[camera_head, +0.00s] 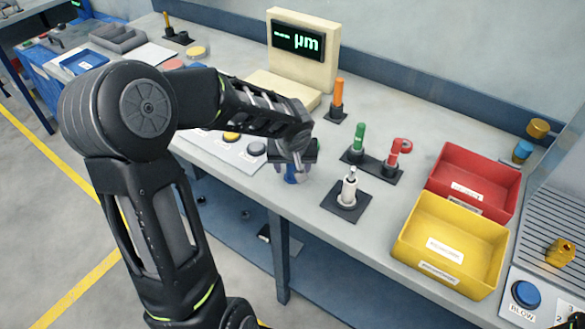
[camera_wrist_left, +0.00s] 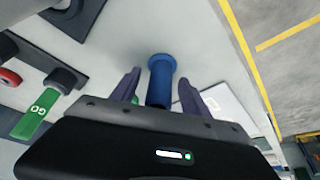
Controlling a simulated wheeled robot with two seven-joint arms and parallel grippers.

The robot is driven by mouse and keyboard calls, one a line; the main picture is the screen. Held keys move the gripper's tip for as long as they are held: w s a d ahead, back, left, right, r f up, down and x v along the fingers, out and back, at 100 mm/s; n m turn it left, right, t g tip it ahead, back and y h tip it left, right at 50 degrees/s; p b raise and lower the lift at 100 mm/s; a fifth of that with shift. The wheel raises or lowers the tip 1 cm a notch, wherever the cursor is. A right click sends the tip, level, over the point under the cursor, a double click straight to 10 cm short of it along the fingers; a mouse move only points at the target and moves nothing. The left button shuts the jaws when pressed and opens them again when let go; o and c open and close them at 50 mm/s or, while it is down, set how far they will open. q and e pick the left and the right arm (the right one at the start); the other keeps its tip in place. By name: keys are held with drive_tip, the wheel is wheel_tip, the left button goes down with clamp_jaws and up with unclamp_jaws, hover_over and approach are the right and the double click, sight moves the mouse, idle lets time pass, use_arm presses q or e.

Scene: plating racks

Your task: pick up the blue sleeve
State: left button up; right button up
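The blue sleeve (camera_wrist_left: 161,82) is a small flanged cylinder, seen in the left wrist view between the two dark fingers of my left gripper (camera_wrist_left: 158,88). A gap shows on each side of the sleeve, so the fingers are apart from it. In the head view my left gripper (camera_head: 291,170) is low over the front edge of the bench, and the sleeve (camera_head: 291,175) shows partly between its fingers. The arm hides much of the area around it.
A white post on a black base (camera_head: 347,195) stands just right of my gripper. Green (camera_head: 359,140) and red (camera_head: 392,155) gauges stand behind it. Yellow (camera_head: 452,245) and red (camera_head: 473,183) bins are at right. A display stand (camera_head: 303,50) is at the back.

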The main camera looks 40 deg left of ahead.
use_arm(q)
clamp_jaws()
idle(0.3)
idle(0.3)
wheel_tip(320, 180, up, 10)
drive_tip(key=shift+r, duration=0.1)
idle(0.4)
idle(0.4)
